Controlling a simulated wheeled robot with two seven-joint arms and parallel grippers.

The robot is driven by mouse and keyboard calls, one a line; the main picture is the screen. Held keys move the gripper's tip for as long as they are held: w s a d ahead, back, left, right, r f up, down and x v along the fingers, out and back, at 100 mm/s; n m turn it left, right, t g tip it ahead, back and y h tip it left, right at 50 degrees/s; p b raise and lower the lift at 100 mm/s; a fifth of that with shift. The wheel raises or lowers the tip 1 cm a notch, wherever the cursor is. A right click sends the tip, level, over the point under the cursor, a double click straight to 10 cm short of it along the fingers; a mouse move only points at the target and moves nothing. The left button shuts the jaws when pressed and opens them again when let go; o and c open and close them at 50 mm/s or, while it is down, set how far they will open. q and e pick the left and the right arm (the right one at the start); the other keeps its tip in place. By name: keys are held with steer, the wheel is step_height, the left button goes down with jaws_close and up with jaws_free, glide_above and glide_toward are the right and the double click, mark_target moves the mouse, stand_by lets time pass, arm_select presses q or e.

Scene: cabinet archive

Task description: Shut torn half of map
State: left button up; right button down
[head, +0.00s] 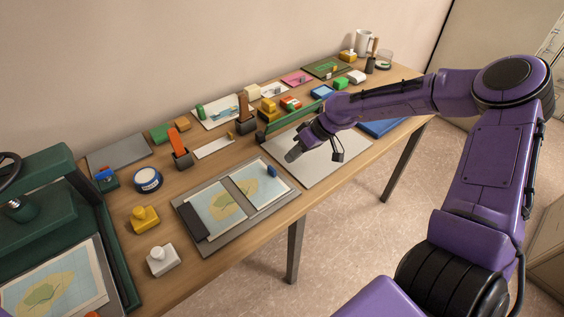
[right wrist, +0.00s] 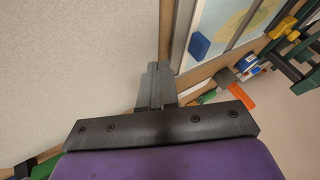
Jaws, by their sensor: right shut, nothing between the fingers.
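The map lies in two halves on a grey framed board (head: 238,243) on the table. The left half (head: 208,212) has a dark bar along its left edge. A gap separates the halves. My right gripper (head: 292,156) is shut and empty, beyond the board to the upper right, over a pale mat. In the right wrist view the closed fingers (right wrist: 157,85) point toward the board's edge, and the blue block (right wrist: 199,44) shows beside them. My left gripper is not in view.
A green press (head: 40,205) with another map sheet (head: 50,285) stands at the left. A yellow stamp (head: 145,218) and a white stamp (head: 162,260) stand left of the board. Several blocks, cards and holders line the table's back. The pale mat (head: 345,160) is mostly bare.

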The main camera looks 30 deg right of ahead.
steer(key=a, duration=0.1)
steer(key=a+p, duration=0.1)
steer(key=a, duration=0.1)
steer(key=shift+s+a, duration=0.2)
steer(key=shift+a, duration=0.1)
steer(key=shift+s+a, duration=0.1)
steer(key=shift+a, duration=0.15)
steer(key=shift+a+f, duration=0.1)
steer(key=shift+f, duration=0.05)
